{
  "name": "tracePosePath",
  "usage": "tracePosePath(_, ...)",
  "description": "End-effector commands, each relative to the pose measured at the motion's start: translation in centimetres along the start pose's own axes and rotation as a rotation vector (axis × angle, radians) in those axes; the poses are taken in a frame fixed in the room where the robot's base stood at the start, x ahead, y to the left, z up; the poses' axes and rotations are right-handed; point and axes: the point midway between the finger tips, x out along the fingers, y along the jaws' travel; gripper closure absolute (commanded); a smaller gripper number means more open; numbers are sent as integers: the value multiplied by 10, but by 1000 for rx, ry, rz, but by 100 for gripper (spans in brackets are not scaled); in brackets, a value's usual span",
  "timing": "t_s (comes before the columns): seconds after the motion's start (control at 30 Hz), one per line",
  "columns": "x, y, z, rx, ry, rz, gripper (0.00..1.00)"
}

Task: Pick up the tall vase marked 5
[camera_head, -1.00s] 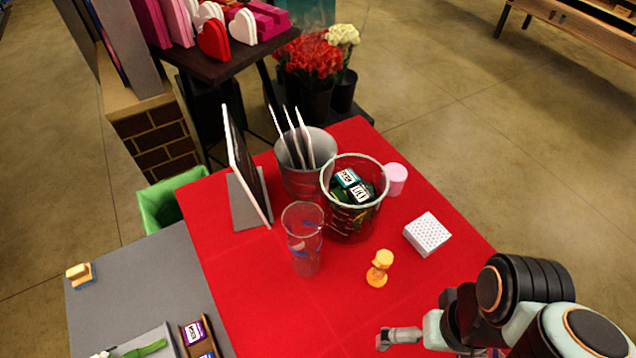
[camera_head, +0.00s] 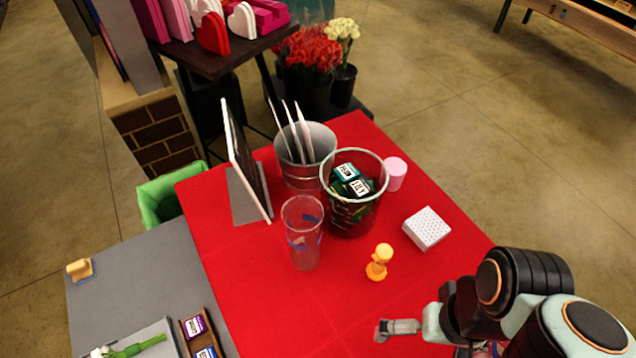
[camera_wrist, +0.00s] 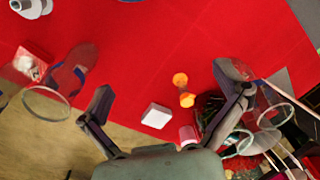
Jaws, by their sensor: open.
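A tall clear glass vase (camera_head: 303,235) with blue and reddish marks stands upright on the red table, in front of the metal bucket. A clear rim at the right of the wrist view (camera_wrist: 272,105) appears to be this vase, partly behind a finger. Another clear glass with blue patches (camera_wrist: 68,78) shows at the left of the wrist view. I cannot read a 5 on either. My gripper (camera_wrist: 168,85) is open and empty, its fingers spread wide over the table. In the head view my arm is at the lower right and its fingertips are not clear.
A wide glass container (camera_head: 352,215) with dark packets stands close behind the vase. A metal bucket (camera_head: 305,180), a framed board (camera_head: 245,170), a pink cylinder (camera_head: 395,174), a white box (camera_head: 426,229) and an orange figure (camera_head: 378,262) are nearby. The red cloth's front is clear.

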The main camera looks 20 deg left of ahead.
Motion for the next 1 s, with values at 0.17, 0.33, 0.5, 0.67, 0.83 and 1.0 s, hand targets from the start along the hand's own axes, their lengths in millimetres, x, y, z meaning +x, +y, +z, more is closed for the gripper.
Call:
tracePosePath(0.17,-9,5,-16,248,71,10,2)
tracePosePath(0.33,-46,12,-84,635,227,9,2)
tracePosePath(0.5,-54,-26,-158,801,282,-6,2)
tracePosePath(0.67,-26,-101,-206,757,270,11,2)
tracePosePath(0.83,25,-170,-197,572,190,83,2)
tracePosePath(1.0,43,-186,-184,508,168,105,2)
